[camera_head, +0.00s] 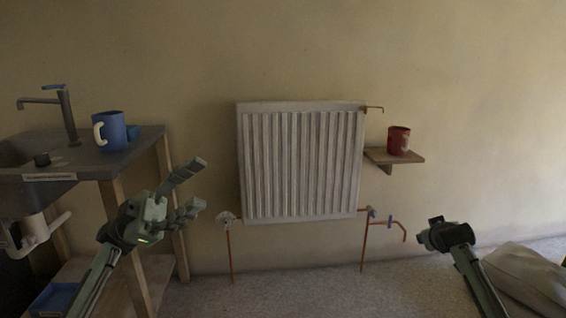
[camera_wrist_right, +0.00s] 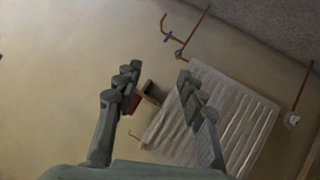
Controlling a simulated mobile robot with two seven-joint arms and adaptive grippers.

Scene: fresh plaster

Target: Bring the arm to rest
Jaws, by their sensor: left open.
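My left gripper (camera_head: 196,184) is at the left in the head view, in front of the wall between the sink counter and the radiator. Its fingers are spread and empty. My right arm comes in at the lower right of the head view, and its end (camera_head: 440,234) is right of the radiator's pipes; its fingers are hard to make out there. In the right wrist view the right gripper (camera_wrist_right: 157,74) has its two fingers wide apart. Nothing is held between them; only the distant wall and shelf show in the gap.
A white radiator (camera_head: 300,163) hangs on the wall with copper pipes below. A red mug (camera_head: 398,140) stands on a small shelf (camera_head: 414,157). A blue mug (camera_head: 113,131) stands on the sink counter (camera_head: 150,135). A pale sack (camera_head: 525,278) lies at lower right.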

